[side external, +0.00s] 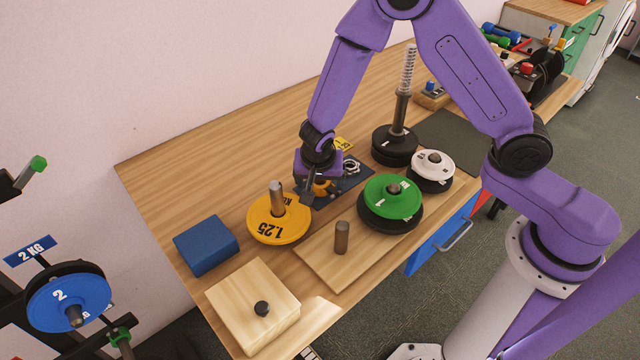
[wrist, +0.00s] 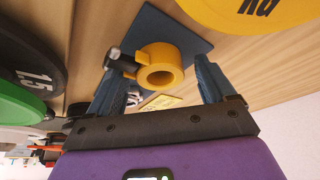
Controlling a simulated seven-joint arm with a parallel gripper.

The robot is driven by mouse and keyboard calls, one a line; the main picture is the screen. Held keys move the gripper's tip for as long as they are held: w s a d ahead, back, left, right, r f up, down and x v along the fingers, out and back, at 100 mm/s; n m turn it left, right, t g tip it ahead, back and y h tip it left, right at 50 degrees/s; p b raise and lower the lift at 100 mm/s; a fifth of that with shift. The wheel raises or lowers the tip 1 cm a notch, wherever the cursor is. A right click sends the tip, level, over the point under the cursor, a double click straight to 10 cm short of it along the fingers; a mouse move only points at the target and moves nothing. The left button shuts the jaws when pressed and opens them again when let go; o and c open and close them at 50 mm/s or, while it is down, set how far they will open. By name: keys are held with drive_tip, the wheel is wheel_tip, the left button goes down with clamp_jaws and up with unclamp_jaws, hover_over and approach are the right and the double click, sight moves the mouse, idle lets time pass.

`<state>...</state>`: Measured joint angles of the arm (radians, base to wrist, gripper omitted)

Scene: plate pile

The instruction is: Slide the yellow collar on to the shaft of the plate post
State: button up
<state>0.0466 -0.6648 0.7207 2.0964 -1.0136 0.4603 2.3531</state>
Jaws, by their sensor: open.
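The yellow collar (wrist: 160,68), a thick ring with a black knob (wrist: 122,62) at its side, rests on a dark blue-grey mat (wrist: 150,25). In the side view the collar (side external: 322,188) shows partly below my gripper (side external: 317,190). My gripper is open in the wrist view (wrist: 160,82), with one finger to each side of the collar; contact cannot be told. A bare metal shaft (side external: 277,193) rises through a yellow 1.25 plate (side external: 265,230), left of my gripper. A tall post with a spring (side external: 406,75) stands on a black plate (side external: 394,148) behind right. Which is the plate post is not labelled.
A green plate (side external: 380,205) on a black one and a white plate (side external: 434,163) stand right. A board with a short peg (side external: 342,237), a wooden block (side external: 250,295) and a blue block (side external: 206,243) lie in front and left. The table's back left is clear.

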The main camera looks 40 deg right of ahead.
drive_tip(key=c, duration=1.2)
drive_tip(key=shift+r, duration=0.1)
drive_tip(key=shift+w+r, duration=0.1)
drive_tip(key=shift+r, duration=0.3)
wheel_tip(320, 180, up, 2)
drive_tip(key=shift+r, duration=0.1)
drive_tip(key=s+d+r, duration=0.1)
drive_tip(key=s+r, duration=0.2)
drive_tip(key=s, duration=0.1)
drive_tip(key=s+d+r, duration=0.1)
drive_tip(key=s+r, duration=0.2)
drive_tip(key=s, duration=0.1)
drive_tip(key=s+d+r, duration=0.1)
drive_tip(key=s+r, duration=0.2)
drive_tip(key=s, duration=0.1)
drive_tip(key=shift+d, duration=0.15)
drive_tip(key=shift+s+d+r, duration=0.15)
drive_tip(key=shift+s+r, duration=0.05)
drive_tip(key=shift+s, duration=0.2)
drive_tip(key=shift+s+d+r, duration=0.1)
drive_tip(key=shift+s+r, duration=0.1)
drive_tip(key=shift+s, duration=0.2)
